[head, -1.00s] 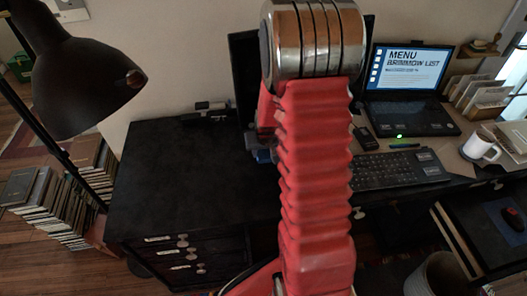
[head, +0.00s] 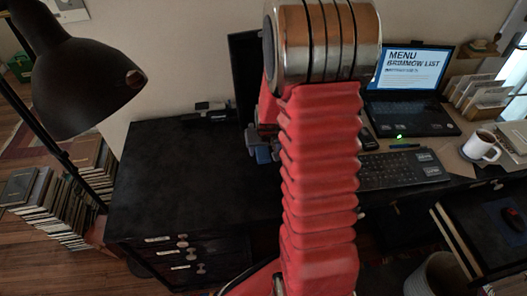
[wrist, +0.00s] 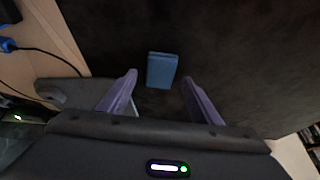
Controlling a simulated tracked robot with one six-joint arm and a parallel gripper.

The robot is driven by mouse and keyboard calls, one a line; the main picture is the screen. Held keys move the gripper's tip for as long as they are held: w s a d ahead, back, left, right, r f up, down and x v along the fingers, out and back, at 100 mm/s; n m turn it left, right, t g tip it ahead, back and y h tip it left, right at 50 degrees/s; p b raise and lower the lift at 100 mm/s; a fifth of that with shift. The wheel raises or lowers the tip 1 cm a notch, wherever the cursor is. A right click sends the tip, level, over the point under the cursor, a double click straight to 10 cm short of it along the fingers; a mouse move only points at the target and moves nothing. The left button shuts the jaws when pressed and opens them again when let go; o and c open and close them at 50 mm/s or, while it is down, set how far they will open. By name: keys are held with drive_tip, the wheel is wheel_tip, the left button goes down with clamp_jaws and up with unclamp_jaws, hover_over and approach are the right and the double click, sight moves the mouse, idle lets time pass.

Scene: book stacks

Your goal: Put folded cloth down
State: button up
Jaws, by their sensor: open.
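The folded cloth (wrist: 162,70) is a small blue rectangle on the dark desk top in the wrist view. My gripper (wrist: 159,77) is open, with one purple finger on each side of the cloth's near end. Clear gaps show between the cloth and both fingers, so it is not clamped. In the head view my red-sleeved arm hides most of the gripper, and only some bluish parts show beside it. I cannot make out the cloth there.
The black desk (head: 165,185) has a wide clear top on the left. A lamp (head: 85,75) hangs at the left. A laptop (head: 405,95), a keyboard (head: 400,168) and a mug (head: 480,145) stand on the right. A dark monitor (head: 243,75) is behind my arm.

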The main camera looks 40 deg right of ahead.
drive_tip(key=v, duration=0.9)
drive_tip(key=shift+s+r, duration=0.1)
drive_tip(key=shift+r, duration=0.05)
idle(0.4)
drive_tip(key=shift+r, duration=0.1)
drive_tip(key=s+a+r+n, duration=0.2)
drive_tip(key=s+a+r, duration=0.2)
drive_tip(key=a+r, duration=0.75)
drive_tip(key=s+a+r+n+t+y, duration=0.1)
drive_tip(key=s+a+r, duration=0.4)
drive_tip(key=s+a, duration=0.5)
drive_tip(key=shift+s+a+r+n+t+y, duration=0.3)
drive_tip(key=shift+s+a+r+n+y, duration=0.15)
drive_tip(key=shift+s+n, duration=0.65)
drive_tip(key=shift+d, duration=0.25)
